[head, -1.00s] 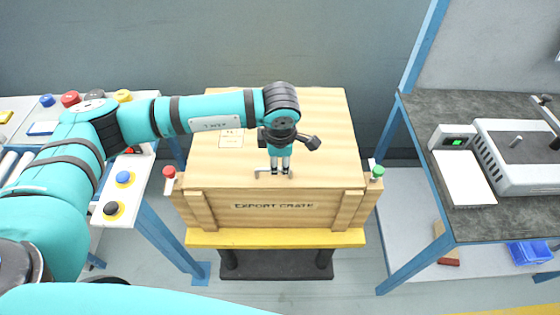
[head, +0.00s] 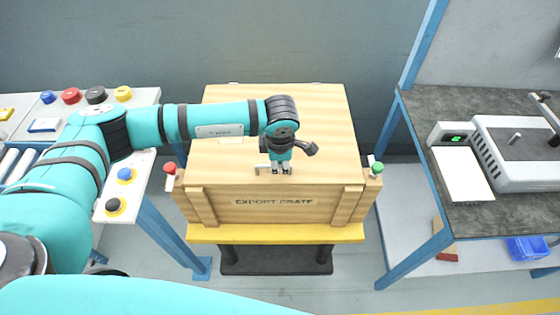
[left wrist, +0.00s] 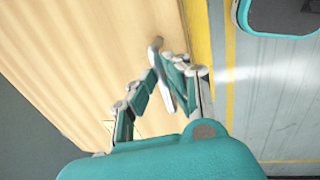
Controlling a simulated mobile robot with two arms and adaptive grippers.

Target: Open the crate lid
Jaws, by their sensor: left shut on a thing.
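The wooden export crate (head: 275,205) stands on a yellow-topped stand, with its flat lid (head: 225,165) down on it. The fingers partly hide the handle. My right gripper is not in view.
A red-topped knob (head: 169,168) and a green-topped knob (head: 377,168) flank the crate's front. A button bench (head: 140,165) stands at the left. A dark-topped bench (head: 425,110) with a scale and a machine stands at the right. A grey wall is behind.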

